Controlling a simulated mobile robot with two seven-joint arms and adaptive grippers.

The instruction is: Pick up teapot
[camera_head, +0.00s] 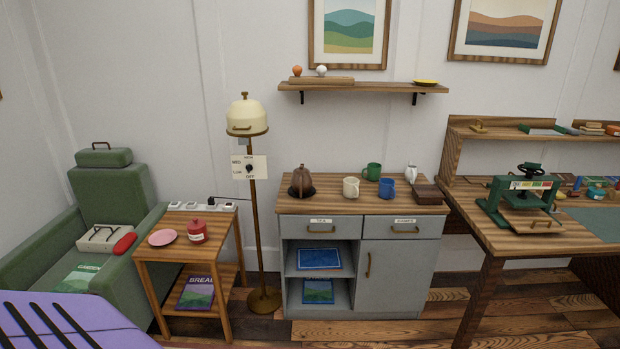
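A brown rounded pot (301,181), which looks like the teapot, stands upright on a dark round base at the left end of the wooden top (330,206) of a grey cabinet. Its small details are hard to make out from here. Neither of my grippers is in view, and nothing is touching the pot.
A cream mug (351,187), a blue mug (387,188) and a green mug (372,171) stand right of the pot. A floor lamp (254,200) stands left of the cabinet. A side table (179,253) holds a red lidded pot (197,231). A shelf (350,88) hangs above.

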